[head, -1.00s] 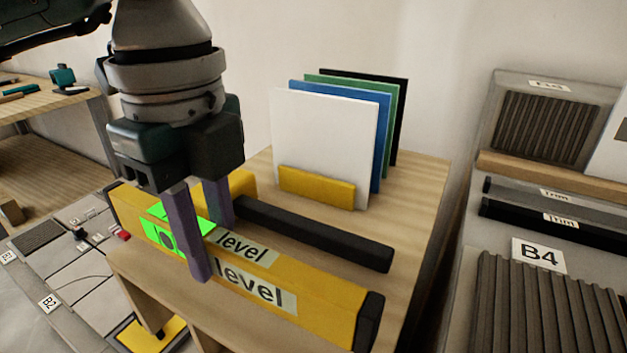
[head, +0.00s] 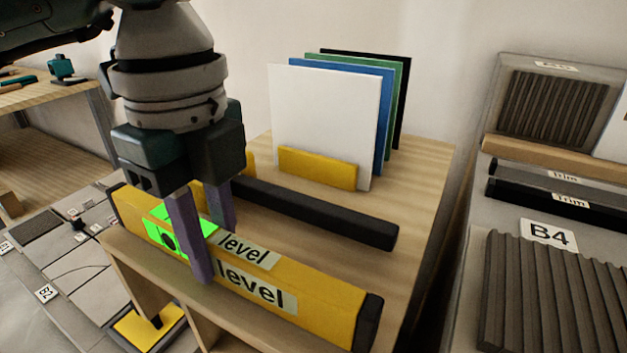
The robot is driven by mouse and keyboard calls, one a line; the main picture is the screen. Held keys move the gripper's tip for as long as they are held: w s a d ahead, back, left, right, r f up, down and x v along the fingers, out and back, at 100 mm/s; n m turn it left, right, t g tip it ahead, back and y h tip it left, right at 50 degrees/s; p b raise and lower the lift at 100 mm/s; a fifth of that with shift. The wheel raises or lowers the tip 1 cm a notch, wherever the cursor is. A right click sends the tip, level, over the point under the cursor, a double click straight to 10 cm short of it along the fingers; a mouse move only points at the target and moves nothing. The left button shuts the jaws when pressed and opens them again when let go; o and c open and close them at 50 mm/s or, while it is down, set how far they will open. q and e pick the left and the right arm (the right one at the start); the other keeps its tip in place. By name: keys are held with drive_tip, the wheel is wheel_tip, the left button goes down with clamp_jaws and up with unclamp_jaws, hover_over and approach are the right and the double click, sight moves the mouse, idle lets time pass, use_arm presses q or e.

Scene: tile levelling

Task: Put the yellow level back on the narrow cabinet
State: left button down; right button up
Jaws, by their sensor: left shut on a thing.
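The yellow level (head: 325,289) is a long bar with a green vial section, black end cap and "level" labels. My left gripper (head: 205,250) is shut on it near the green section, one purple finger in front and one behind. The level is at the front edge of the narrow cabinet (head: 420,200), a pale wooden top, roughly along that edge. I cannot tell whether its underside touches the top. My right gripper is not in view.
A black bar (head: 315,212) lies on the cabinet top just behind the level. Behind it a yellow holder (head: 318,168) carries upright white, blue, green and black sheets. A grey B4 rack (head: 470,190) stands to the right, across a gap. Floor tiles (head: 60,250) lie at lower left.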

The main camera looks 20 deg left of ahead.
use_arm(q)
drive_tip(key=shift+f, duration=0.25)
idle(0.4)
drive_tip(key=c, duration=0.6)
unclamp_jaws()
drive_tip(key=shift+r, duration=0.1)
